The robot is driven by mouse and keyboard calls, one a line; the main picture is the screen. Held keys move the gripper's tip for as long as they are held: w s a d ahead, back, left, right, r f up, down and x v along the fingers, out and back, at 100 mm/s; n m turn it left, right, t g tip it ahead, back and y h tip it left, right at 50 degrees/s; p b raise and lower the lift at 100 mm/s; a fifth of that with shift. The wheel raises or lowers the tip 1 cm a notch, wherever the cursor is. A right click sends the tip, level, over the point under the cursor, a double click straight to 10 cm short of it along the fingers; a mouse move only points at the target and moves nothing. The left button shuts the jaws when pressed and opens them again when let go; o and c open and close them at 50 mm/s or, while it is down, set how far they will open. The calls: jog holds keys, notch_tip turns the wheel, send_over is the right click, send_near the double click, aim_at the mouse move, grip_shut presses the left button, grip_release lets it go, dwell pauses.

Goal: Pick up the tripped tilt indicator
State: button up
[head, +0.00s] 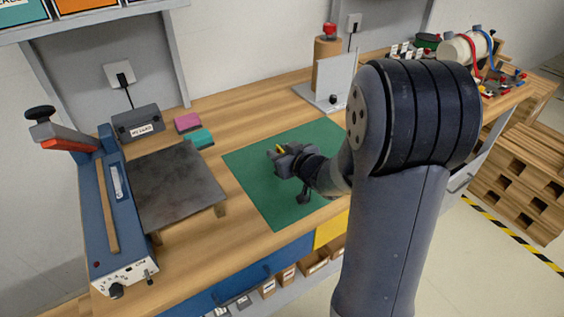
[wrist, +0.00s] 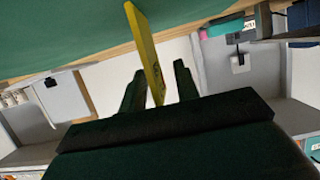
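A thin yellow piece (wrist: 146,45), seen nearly edge-on, stands between the two fingers of my gripper (wrist: 160,75) in the wrist view. It lies close to the left finger, and a gap shows between it and the right finger. The fingers are apart, so my gripper looks open around it. In the head view my gripper (head: 277,153) is low over the green mat (head: 250,185), with a bit of the yellow piece (head: 280,148) showing at its tip. No tilt mark can be read on the yellow piece, and its foot cannot be made out.
A blue sealing machine (head: 108,215) and dark plate (head: 175,185) stand left on the wooden bench. Pink (head: 187,122) and teal (head: 200,138) blocks lie behind the plate. A grey stand (head: 332,85) is at the back. The mat around my gripper looks clear.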

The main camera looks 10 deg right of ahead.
jog(key=shift+w+a+f, duration=0.15)
jog(key=shift+w, duration=0.35)
jog(key=shift+c, duration=0.5)
grip_shut()
